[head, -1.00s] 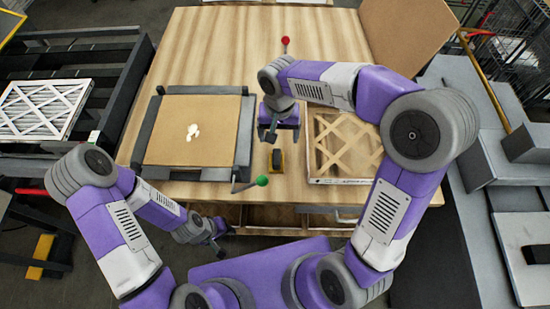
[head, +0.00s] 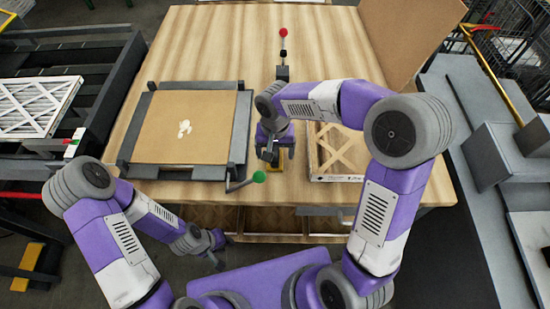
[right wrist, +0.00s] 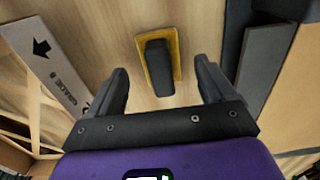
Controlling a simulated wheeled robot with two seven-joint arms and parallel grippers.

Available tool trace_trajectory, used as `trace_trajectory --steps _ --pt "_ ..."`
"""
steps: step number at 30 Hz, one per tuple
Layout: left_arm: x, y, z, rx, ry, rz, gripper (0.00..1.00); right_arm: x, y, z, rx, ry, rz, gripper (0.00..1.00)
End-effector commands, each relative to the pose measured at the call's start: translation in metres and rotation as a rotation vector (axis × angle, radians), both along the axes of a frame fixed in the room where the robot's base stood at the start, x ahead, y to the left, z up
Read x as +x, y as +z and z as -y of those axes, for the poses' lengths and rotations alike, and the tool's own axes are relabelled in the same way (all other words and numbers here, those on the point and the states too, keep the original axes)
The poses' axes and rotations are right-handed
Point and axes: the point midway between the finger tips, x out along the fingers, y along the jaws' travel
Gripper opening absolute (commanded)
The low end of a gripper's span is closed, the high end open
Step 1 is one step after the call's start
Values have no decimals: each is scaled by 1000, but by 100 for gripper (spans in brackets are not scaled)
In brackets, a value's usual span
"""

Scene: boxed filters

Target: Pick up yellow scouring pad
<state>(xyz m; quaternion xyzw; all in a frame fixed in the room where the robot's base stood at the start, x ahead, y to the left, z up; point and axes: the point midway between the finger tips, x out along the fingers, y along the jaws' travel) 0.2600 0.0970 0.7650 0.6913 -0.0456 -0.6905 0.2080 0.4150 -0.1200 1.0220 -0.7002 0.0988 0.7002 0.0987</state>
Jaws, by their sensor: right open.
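The yellow scouring pad (head: 286,160) lies on the wooden table, partly hidden by my right gripper in the head view. In the right wrist view the yellow pad (right wrist: 176,56) shows as a rim around a dark grey block or handle (right wrist: 158,68) on top of it. My right gripper (right wrist: 161,82) is open, with its two fingers apart and the pad between and beyond them, not gripped. In the head view my right gripper (head: 269,151) is over the pad's near left part. My left gripper (head: 218,252) hangs low in front of the table, its jaws too small to read.
A dark frame (head: 242,130) with a brown board (head: 190,125) stands left of the pad, its green-knobbed lever (head: 259,177) close by. A boxed filter (head: 340,178) lies to the right. A red-knobbed lever (head: 283,34) stands at the back. Bare table lies between.

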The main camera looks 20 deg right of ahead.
Motion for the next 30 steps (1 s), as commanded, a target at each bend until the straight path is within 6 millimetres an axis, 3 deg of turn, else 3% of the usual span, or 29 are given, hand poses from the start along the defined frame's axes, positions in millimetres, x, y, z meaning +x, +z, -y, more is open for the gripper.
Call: trace_trajectory --steps 5,13,25,30 --pt "0 -4 0 0 0 0 33 1 -23 0 0 0 -1 83" --pt "0 -4 0 0 0 0 33 1 -25 0 0 0 1 83" --pt "0 -4 0 0 0 0 33 1 -24 0 1 0 1 22" --pt "0 -4 0 0 0 0 33 1 -24 0 0 0 2 21"
